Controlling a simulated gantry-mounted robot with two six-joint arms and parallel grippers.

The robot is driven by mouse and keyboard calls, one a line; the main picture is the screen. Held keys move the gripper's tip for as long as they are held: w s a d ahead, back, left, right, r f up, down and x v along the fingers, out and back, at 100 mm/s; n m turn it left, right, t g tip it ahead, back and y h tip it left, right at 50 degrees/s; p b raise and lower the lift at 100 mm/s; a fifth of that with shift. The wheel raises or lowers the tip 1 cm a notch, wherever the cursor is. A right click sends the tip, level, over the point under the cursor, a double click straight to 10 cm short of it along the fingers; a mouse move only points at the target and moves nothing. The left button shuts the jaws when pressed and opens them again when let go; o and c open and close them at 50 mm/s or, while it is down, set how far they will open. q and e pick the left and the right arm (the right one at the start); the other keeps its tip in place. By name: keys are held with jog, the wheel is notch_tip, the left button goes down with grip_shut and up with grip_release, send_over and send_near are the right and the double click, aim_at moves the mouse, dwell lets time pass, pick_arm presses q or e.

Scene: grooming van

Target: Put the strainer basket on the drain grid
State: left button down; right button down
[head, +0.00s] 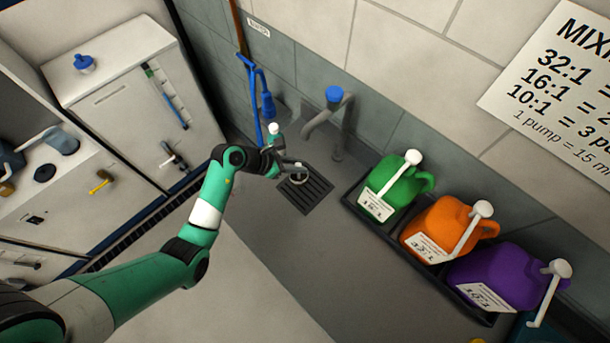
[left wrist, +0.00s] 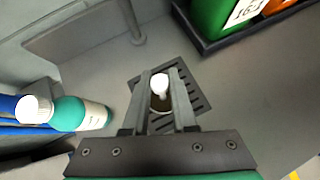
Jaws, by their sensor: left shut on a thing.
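The strainer basket (left wrist: 160,104) has a white knob and a round rim. In the left wrist view it sits between the two fingers of my left gripper (left wrist: 160,88), which is shut on it. The basket appears over the grid (left wrist: 198,88) in both views. I cannot tell whether it touches the grid. The fingers hide part of the basket. My right gripper is not in view.
A teal bottle with a white cap (left wrist: 80,113) stands left of the gripper. A tap with a blue knob (head: 334,95) rises behind the grid. Green (head: 398,185), orange (head: 440,225) and purple (head: 495,275) jugs stand in a black tray at right. Grey floor in front is clear.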

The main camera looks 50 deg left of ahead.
aim_at(305, 175)
pick_arm(q)
jog(key=shift+w+d+f, duration=0.25)
jog(key=shift+w+f, duration=0.05)
jog(key=shift+f, duration=0.15)
jog(key=shift+w+d+f, duration=0.25)
jog(key=shift+f, duration=0.2)
jog(key=shift+w+d+f, duration=0.1)
jog(key=shift+w+f, duration=0.05)
jog(key=shift+f, duration=0.15)
jog(key=shift+w+d+f+b, duration=0.15)
jog(key=shift+f+b, duration=0.6)
jog(key=shift+f, duration=0.9)
jog(key=shift+f, duration=0.2)
jog(key=c, duration=0.7)
grip_release()
jog(key=shift+r, duration=0.15)
